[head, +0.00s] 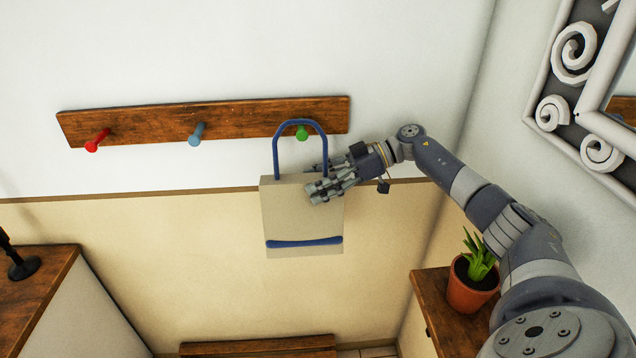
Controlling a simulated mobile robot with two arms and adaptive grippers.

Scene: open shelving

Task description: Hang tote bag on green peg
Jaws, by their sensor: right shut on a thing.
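The tote bag (295,222) is beige with a blue stripe near its bottom and a blue loop handle (276,150). It hangs upright in front of the wall. The green peg (302,133) is at the right end of a wooden wall rail and shows inside the handle loop, just below the top of the arch. I cannot tell whether the handle rests on the peg or is in front of it. My right gripper (320,188) is shut on the tote bag at its upper right edge. My left gripper is not in view.
The wooden rail (240,118) also carries a red peg (97,140) and a blue peg (197,133). A potted plant (470,290) stands on a wooden cabinet at the lower right. A framed mirror (590,100) hangs on the right wall. A cabinet (45,285) stands at the left.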

